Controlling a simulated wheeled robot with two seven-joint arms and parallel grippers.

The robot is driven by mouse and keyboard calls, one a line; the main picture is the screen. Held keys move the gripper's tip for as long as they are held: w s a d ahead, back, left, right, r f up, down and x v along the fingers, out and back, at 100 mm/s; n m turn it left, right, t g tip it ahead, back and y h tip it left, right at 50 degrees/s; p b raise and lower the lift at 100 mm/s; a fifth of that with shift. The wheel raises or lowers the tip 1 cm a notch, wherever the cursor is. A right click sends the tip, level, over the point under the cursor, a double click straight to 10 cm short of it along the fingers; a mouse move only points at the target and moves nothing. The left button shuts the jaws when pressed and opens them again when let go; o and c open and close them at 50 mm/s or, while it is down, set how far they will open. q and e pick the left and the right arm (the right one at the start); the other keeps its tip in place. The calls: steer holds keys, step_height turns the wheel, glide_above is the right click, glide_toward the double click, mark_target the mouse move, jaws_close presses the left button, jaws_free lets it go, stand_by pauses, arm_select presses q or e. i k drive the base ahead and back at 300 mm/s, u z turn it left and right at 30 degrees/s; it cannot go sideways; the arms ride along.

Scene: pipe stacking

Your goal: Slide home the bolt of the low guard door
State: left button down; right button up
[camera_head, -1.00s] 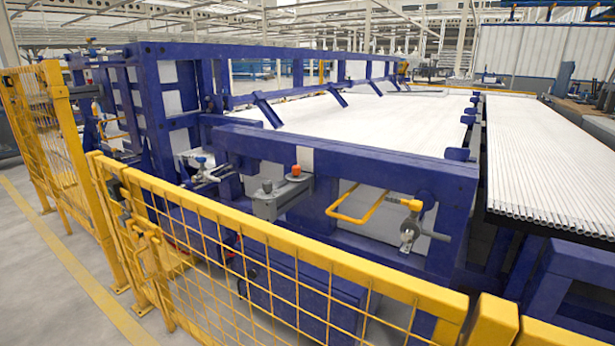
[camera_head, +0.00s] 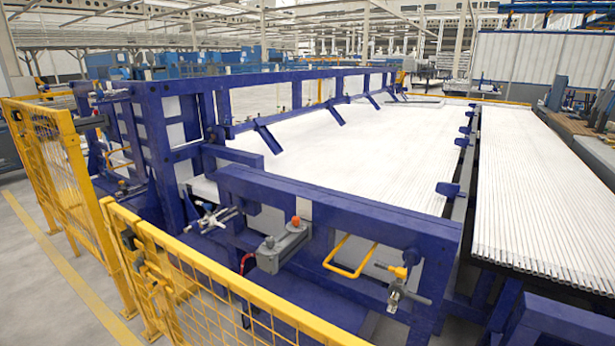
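A low yellow mesh guard door or fence panel (camera_head: 215,268) runs from the left middle to the bottom of the head view. A dark latch-like fitting (camera_head: 128,238), possibly the bolt, sits near its left end. It is too small to tell whether the bolt is in or out. A small yellow bracket or handle frame (camera_head: 150,275) is on the mesh just below and right of it. Neither of my grippers is in view.
A taller yellow mesh fence (camera_head: 45,165) stands at the left. Behind the low panel is a blue machine frame (camera_head: 330,220) with a grey box (camera_head: 280,248) carrying an orange button. White pipes (camera_head: 535,170) lie at the right. The grey floor at lower left is clear.

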mark_target(150, 286)
steer(key=u, duration=2.1)
steer(key=i, duration=1.1)
steer(key=z, duration=2.6)
